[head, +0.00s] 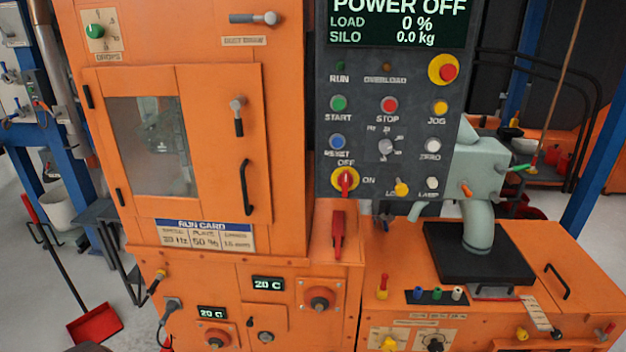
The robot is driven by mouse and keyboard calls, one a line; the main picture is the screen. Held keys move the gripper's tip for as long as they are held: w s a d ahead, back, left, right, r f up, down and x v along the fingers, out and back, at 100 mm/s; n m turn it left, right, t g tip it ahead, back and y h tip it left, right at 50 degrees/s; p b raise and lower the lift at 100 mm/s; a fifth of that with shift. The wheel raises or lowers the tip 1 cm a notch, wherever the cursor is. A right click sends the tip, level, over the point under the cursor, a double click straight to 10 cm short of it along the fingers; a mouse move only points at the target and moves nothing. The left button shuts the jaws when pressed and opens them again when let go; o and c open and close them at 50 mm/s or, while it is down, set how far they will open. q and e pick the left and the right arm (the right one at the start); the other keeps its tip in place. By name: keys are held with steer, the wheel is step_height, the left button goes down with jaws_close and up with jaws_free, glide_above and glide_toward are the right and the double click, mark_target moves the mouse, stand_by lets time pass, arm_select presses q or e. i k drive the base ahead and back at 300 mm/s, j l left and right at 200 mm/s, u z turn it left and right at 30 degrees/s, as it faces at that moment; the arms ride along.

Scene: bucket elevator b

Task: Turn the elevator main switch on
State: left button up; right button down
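The main switch (345,180) is a red rotary handle on a yellow disc at the lower left of the dark control panel (362,120). OFF is printed above it and ON to its right. The red handle stands roughly upright, in line with the OFF mark. The display (398,24) at the panel's top reads POWER OFF, LOAD 0 % and SILO 0.0 kg. Neither of my grippers shows in the head view.
A red lever (338,234) hangs just below the switch. A red and yellow stop button (443,70) and several coloured buttons share the panel. The orange cabinet door (220,145) is on the left. A grey-green spout (478,220) juts out at right.

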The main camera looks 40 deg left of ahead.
mark_target(346, 180)
steer(key=u, duration=1)
